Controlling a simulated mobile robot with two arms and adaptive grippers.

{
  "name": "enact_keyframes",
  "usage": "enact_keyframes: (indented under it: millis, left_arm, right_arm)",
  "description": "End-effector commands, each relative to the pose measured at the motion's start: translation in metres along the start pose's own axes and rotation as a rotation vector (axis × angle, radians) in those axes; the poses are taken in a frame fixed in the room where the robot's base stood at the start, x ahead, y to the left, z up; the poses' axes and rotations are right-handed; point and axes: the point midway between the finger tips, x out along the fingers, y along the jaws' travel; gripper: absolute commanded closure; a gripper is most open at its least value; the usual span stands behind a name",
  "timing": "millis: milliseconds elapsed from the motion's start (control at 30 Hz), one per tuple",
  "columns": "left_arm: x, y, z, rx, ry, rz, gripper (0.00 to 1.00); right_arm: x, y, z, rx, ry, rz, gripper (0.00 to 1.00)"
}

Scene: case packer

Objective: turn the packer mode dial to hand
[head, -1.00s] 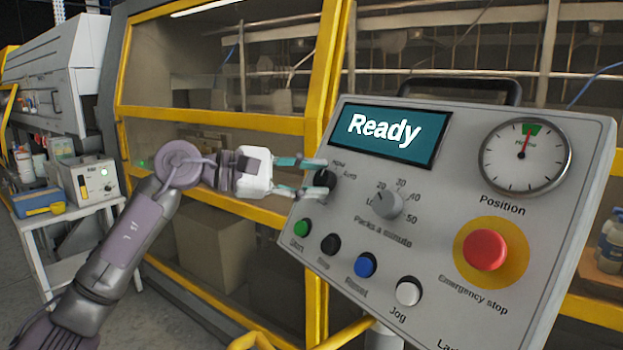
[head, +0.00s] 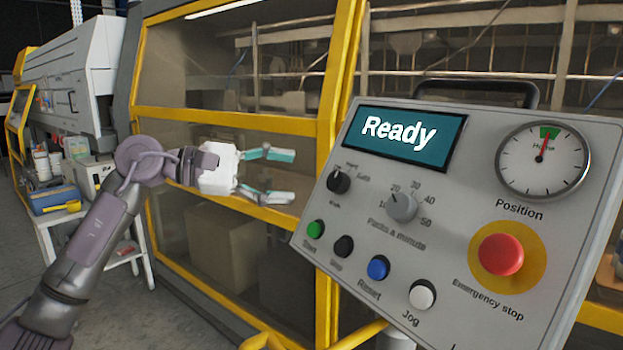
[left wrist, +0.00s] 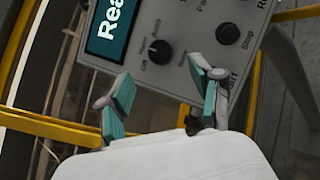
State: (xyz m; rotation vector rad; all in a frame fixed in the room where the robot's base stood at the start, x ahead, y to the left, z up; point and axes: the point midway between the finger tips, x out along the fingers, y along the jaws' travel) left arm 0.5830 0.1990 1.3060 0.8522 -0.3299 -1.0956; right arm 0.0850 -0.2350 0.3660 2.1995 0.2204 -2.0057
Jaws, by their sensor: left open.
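The mode dial (head: 339,181) is a small black knob at the left of the grey control panel (head: 470,165), below the screen (head: 405,138), which reads "Ready". Small labels surround it; its pointer is too small to read surely. My left gripper (head: 284,177) is open and empty, left of the panel, its fingers pointing at the dial with a gap between. In the left wrist view the dial (left wrist: 159,52) shows beyond and between the open fingertips (left wrist: 160,75), clear of both. My right gripper is not in view.
A packs-a-minute knob (head: 402,206) is right of the dial. Green (head: 315,229), black (head: 343,246), blue (head: 378,267) and white (head: 423,294) buttons line up below. A red emergency stop (head: 501,255) is at the right. A yellow-framed machine (head: 235,116) stands behind.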

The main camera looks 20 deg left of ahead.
Motion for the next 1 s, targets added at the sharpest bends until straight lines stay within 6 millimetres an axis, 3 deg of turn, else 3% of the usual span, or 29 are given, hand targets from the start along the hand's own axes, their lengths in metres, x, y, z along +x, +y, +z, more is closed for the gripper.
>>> enact_keyframes:
  millis: [100,300,1000]
  left_arm:
    - [-0.022,0.0,0.0,0.0,0.003,0.0,0.35]
    - [-0.042,0.0,0.0,0.0,0.0,-0.001,0.35]
    - [-0.045,0.0,0.0,0.001,-0.001,0.0,0.35]
  right_arm:
    - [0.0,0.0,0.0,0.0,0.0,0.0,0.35]
    - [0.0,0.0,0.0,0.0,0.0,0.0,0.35]
    - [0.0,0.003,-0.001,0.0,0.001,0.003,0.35]
